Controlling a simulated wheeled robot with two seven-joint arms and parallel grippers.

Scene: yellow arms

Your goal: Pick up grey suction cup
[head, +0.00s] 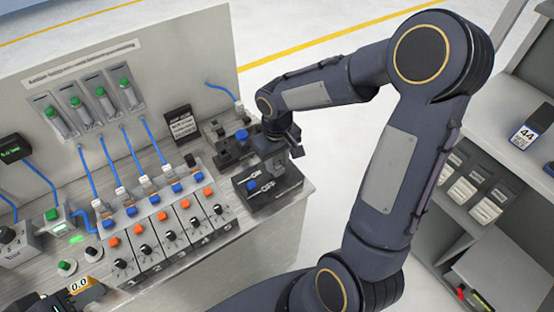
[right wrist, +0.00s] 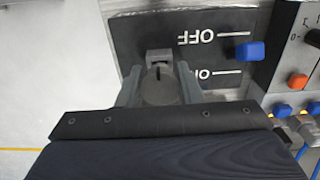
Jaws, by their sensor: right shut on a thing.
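In the right wrist view my right gripper (right wrist: 158,90) is shut on a grey rounded piece (right wrist: 157,86), which looks like the grey suction cup. The piece sits between the two grey fingers, over a dark plate (right wrist: 215,22) marked OFF and ON. I cannot tell whether it touches the plate. In the head view this gripper (head: 276,160) is at the right end of the workbench, over the same ON/OFF plate (head: 290,191). The held piece is hard to make out there.
The bench holds a row of panels with orange buttons (head: 182,205), blue switches (head: 177,188) and blue cables. A grey back panel (head: 150,30) stands behind. A shelf (head: 500,105) stands at the right. Clear floor (head: 325,200) lies between bench and shelf.

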